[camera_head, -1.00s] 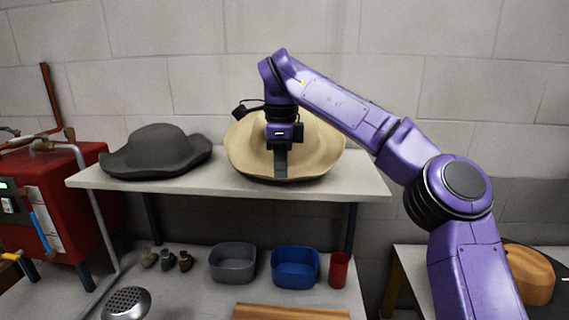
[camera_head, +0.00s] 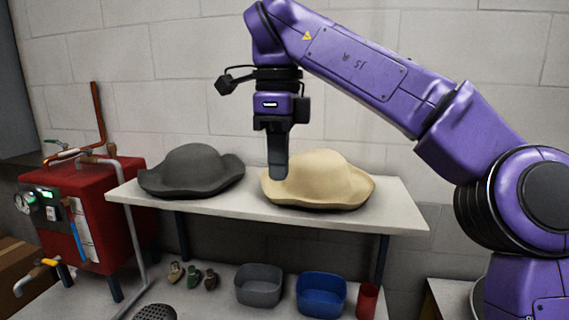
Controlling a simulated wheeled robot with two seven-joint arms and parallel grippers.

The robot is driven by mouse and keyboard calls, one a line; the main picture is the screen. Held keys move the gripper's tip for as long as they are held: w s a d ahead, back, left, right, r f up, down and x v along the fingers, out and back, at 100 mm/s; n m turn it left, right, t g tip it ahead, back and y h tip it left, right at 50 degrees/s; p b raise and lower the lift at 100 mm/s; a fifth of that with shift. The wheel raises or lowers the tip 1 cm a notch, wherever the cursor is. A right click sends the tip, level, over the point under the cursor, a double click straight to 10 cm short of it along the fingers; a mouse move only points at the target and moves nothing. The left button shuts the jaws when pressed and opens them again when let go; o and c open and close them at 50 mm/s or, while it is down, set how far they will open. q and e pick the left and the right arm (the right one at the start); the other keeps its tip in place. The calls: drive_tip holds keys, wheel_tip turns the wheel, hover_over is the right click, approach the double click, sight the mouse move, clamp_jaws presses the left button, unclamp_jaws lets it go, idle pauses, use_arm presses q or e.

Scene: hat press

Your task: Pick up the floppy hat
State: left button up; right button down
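Two floppy-brimmed hats lie on the white shelf (camera_head: 388,222). The tan hat (camera_head: 325,180) is on the right and the dark grey hat (camera_head: 192,170) is on the left. My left gripper is not in view.
A red machine (camera_head: 75,205) with a gauge and pipes stands at the left. Below the shelf are a grey bin (camera_head: 259,287), a blue bin (camera_head: 321,295), a red cup (camera_head: 367,300) and several small objects (camera_head: 192,275). The wall stands close behind the shelf.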

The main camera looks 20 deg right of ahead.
drive_tip(key=c, duration=1.6)
unclamp_jaws()
drive_tip(key=shift+s, duration=0.1)
drive_tip(key=o, duration=1.2)
